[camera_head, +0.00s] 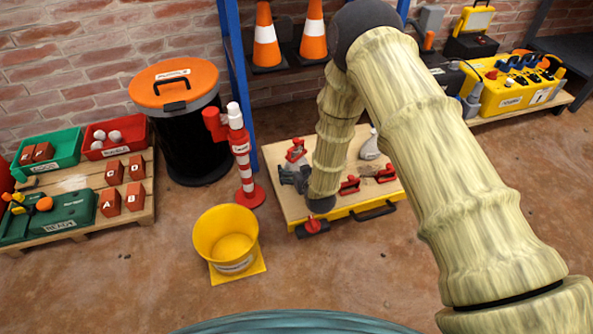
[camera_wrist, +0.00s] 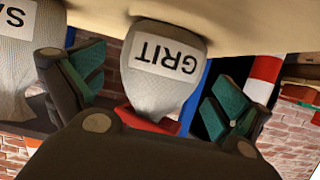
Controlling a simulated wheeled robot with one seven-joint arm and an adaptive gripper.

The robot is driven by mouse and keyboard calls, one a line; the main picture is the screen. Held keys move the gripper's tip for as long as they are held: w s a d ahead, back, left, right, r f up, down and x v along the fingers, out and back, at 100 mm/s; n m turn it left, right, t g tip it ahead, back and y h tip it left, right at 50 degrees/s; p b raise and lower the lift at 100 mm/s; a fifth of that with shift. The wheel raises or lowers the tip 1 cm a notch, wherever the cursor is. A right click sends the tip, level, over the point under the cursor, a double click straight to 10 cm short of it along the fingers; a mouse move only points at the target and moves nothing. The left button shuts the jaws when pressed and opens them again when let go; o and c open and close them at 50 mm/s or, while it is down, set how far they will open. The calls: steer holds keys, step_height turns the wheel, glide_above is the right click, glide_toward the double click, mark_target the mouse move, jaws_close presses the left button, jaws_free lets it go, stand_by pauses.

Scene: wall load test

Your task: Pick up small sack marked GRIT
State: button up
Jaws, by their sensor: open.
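The small sack marked GRIT (camera_wrist: 168,65) is pale grey, with a label that reads upside down in the wrist view. It shows beyond and between my gripper's two teal-padded fingers, with red at the end nearest the gripper. My gripper (camera_wrist: 160,97) is open, and the fingers are apart with a gap on either side of the sack. In the head view my gripper (camera_head: 294,179) is low over the left part of a wooden board (camera_head: 345,200).
Another sack (camera_wrist: 18,60), its label starting "SA", is beside the left finger. In the head view a pale sack-like item (camera_head: 370,145) and red tools (camera_head: 384,174) share the board. A red-and-white post (camera_head: 243,165) and yellow bucket (camera_head: 226,238) stand left; open floor lies in front.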

steer(key=shift+b+x, duration=0.45)
steer(key=shift+x, duration=0.65)
steer(key=c, duration=1.5)
steer(key=shift+r, duration=0.1)
steer(key=shift+c, duration=0.2)
